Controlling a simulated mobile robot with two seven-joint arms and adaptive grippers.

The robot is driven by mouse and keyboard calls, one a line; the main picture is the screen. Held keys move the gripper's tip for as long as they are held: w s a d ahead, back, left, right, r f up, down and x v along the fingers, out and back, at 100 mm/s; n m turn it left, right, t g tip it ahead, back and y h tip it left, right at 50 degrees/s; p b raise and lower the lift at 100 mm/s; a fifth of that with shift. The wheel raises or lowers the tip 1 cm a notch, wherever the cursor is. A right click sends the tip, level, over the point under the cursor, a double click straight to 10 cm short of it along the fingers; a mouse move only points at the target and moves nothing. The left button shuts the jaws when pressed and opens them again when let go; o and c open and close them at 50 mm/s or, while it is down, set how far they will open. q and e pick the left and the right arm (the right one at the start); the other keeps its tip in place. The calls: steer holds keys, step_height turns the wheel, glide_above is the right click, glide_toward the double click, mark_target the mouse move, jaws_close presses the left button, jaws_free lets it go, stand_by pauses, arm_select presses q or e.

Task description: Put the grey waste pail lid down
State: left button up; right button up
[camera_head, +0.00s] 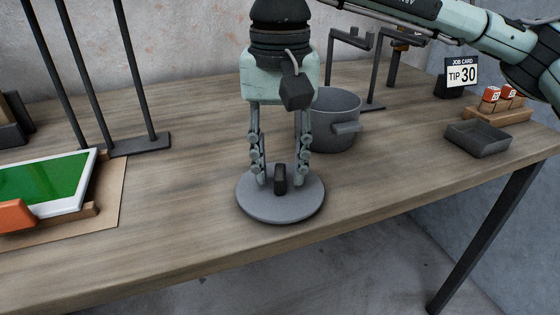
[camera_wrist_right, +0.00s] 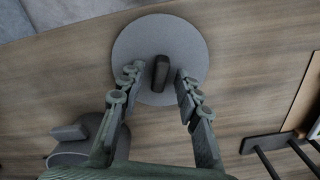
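The grey waste pail lid (camera_head: 255,207) is a flat round disc with a dark upright block handle (camera_head: 281,177). It appears to lie flat on the table near the front edge. My right gripper (camera_head: 281,182) points down over it, with its fingers on either side of the handle and a gap showing at each side. In the right wrist view the lid (camera_wrist_right: 187,42) lies beneath the open fingers (camera_wrist_right: 158,84), and its handle (camera_wrist_right: 161,72) stands between them, apart from both. The grey pail (camera_head: 334,128) stands just behind and right of the lid. My left gripper is out of view.
A green-faced panel (camera_head: 45,182) lies on a board at the left, by a black stand (camera_head: 140,146). The table between pail and tray is clear.

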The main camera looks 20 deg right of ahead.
mark_target(279, 170)
steer(key=shift+r, duration=0.1)
steer(key=shift+r+p, duration=0.2)
steer(key=shift+p, duration=0.1)
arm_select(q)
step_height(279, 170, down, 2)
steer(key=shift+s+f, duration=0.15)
arm_select(e)
step_height(279, 170, up, 12)
steer(key=shift+f, duration=0.15)
